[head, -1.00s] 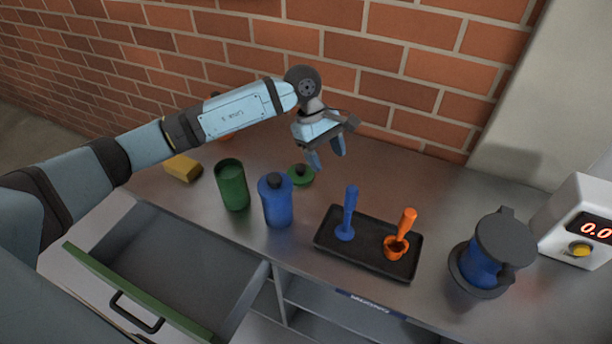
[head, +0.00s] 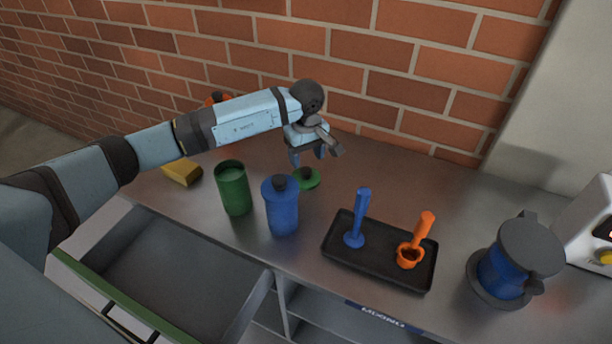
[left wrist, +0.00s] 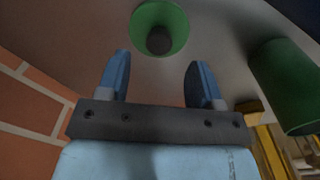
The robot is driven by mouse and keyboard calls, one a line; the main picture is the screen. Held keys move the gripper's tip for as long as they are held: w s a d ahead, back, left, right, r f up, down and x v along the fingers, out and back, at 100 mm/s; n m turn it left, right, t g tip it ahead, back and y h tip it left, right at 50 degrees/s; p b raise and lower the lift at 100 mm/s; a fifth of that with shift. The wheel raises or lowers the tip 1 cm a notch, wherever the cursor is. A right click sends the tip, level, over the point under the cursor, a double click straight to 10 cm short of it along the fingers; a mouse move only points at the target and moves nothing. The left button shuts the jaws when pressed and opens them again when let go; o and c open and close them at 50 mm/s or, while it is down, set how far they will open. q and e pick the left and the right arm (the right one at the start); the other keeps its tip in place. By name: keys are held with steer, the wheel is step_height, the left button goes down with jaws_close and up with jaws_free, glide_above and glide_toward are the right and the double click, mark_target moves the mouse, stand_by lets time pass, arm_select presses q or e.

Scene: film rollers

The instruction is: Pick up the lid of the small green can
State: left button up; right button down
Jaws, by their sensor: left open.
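The green lid (head: 308,179) with a dark knob lies on the counter behind the blue can. It also shows in the left wrist view (left wrist: 172,20), just beyond my fingertips and between their lines. The open green can (head: 233,189) stands to the left of the blue can; part of it shows at the right of the left wrist view (left wrist: 287,85). My left gripper (head: 308,160) is open and empty, above and just behind the lid, with its fingers pointing down. My right gripper is not in view.
The blue can (head: 282,210) with a dark knob stands in front of the lid. A black tray (head: 379,277) holds a blue and an orange tool. A yellow block (head: 182,173) lies at left. A drawer (head: 170,270) is open in front. A brick wall stands close behind.

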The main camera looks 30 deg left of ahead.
mark_target(306, 170)
arm_select(q)
step_height(306, 170, down, 5)
steer(key=shift+w+a+r, duration=0.1)
steer(key=c, duration=1)
